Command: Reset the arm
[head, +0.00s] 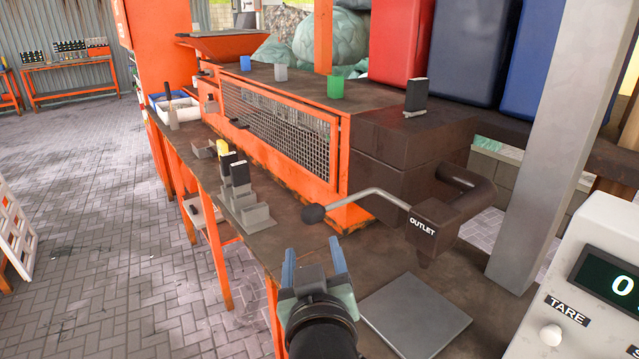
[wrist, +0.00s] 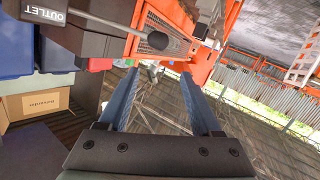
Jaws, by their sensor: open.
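My gripper (head: 313,262) is at the bottom middle of the head view, above the dark workbench (head: 285,215). Its two blue fingers are apart and nothing is between them. In the wrist view the open fingers (wrist: 160,100) point toward the orange machine and the floor beyond. The outlet lever with its black knob (head: 314,213) is just beyond the gripper and apart from it. The lever and knob (wrist: 155,41) also show at the top of the wrist view.
A flat grey plate (head: 415,315) lies right of my gripper, beside a scale (head: 600,290). The outlet block (head: 425,225) juts out over the bench. A grey holder (head: 245,210) with dark pieces stands farther left. The orange machine (head: 345,180) lines the back. Open paved floor (head: 100,230) is at left.

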